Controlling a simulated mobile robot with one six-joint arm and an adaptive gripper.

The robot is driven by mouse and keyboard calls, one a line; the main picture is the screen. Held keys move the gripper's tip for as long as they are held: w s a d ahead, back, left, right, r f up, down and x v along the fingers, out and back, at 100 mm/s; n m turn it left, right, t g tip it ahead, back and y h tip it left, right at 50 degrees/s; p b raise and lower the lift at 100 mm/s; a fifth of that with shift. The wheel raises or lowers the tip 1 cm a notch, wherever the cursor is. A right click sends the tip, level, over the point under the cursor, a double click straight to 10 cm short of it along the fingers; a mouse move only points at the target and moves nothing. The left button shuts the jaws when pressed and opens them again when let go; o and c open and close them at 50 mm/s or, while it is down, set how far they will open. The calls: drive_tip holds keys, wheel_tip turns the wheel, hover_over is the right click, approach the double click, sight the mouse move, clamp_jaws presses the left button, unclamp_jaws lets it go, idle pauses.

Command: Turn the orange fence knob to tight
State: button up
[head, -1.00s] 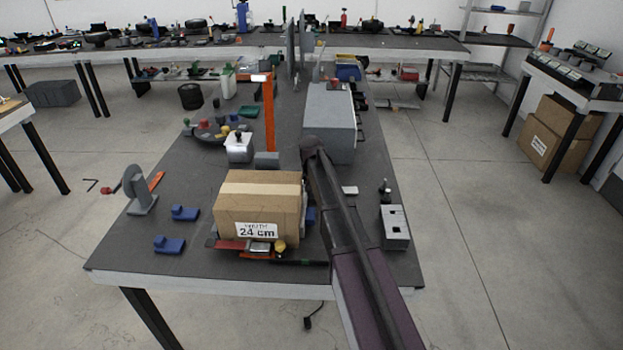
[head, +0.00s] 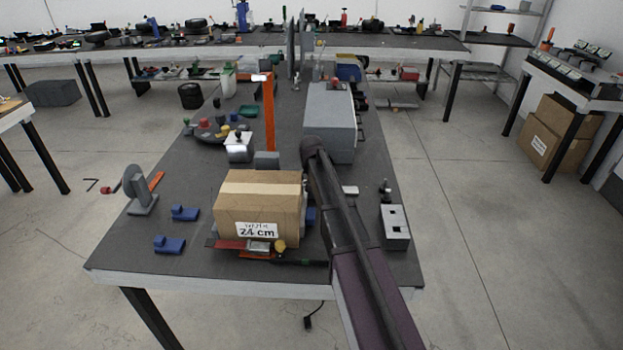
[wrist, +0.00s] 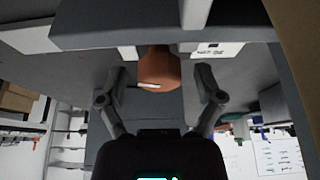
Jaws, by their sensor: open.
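The orange knob (wrist: 159,70) hangs in the upper middle of the wrist view, below a grey part, with a pale mark across its lower end. My gripper (wrist: 160,82) is open, with one finger on each side of the knob and a visible gap on both sides. A white label with dark marks (wrist: 216,49) is just right of the knob, too small to read. In the head view my gripper is hidden and I cannot pick out the knob.
A cardboard box (head: 257,203) marked 24 cm stands on the dark table (head: 120,245), left of my arm. An orange post (head: 268,115) rises behind the box. The table's front left is mostly clear.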

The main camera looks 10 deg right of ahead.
drive_tip(key=shift+n, duration=0.4)
drive_tip(key=shift+n+y, duration=0.9)
drive_tip(key=shift+n, duration=0.9)
drive_tip(key=a+p+v, duration=0.1)
drive_tip(key=p+v, duration=1.2)
drive_tip(key=v, duration=0.1)
drive_tip(key=s+a+f+g+b, duration=0.1)
drive_tip(key=s+f+g, duration=0.1)
drive_tip(key=s, duration=1)
drive_tip(key=s+a+f+m+g+b, duration=0.1)
drive_tip(key=s+a+f+b, duration=0.1)
drive_tip(key=s, duration=1.1)
drive_tip(key=shift+s+g, duration=0.25)
drive_tip(key=shift+g, duration=0.15)
